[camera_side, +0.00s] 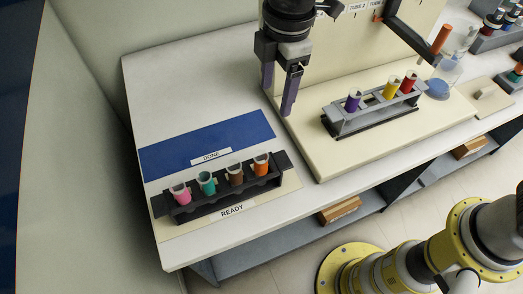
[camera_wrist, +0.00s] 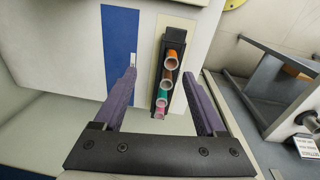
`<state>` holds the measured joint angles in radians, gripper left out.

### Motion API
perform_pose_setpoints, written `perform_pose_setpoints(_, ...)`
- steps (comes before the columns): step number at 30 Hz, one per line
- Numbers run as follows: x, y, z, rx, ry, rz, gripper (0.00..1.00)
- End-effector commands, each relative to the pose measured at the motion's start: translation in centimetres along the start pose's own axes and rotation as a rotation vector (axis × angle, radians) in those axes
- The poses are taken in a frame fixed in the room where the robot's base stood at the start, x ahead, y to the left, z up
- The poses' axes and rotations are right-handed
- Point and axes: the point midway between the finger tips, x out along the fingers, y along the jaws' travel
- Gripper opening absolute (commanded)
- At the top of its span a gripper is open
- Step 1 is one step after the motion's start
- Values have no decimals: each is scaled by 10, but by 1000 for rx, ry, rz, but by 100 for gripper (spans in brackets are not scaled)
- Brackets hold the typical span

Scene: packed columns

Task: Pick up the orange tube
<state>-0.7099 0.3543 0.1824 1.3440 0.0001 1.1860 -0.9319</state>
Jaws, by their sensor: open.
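The orange tube (camera_side: 261,163) stands in the black rack (camera_side: 222,202) at the front left of the bench, at the rack's right end. It also shows in the wrist view (camera_wrist: 172,57) as the farthest tube of the row. Brown (camera_side: 236,173), teal (camera_side: 206,182) and pink (camera_side: 180,194) tubes stand to its left in the same rack. My gripper (camera_side: 280,100) is open and empty, above the bench behind the blue mat. In the wrist view the two purple fingers (camera_wrist: 165,80) are spread wide on either side of the rack, with nothing between them held.
A grey rack (camera_side: 372,112) with purple, yellow and red tubes stands on a cream board (camera_side: 330,163) to the right. The blue mat labelled DONE (camera_side: 235,138) lies bare behind the black rack. A beaker and an upright frame stand farther right.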

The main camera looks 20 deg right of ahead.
Motion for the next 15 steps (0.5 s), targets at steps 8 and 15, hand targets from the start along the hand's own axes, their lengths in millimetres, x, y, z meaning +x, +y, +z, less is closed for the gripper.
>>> perform_pose_setpoints(8,47,-29,-35,-90,-45,-65,73)
perform_pose_setpoints(15,89,-31,-32,-88,-45,-66,73)
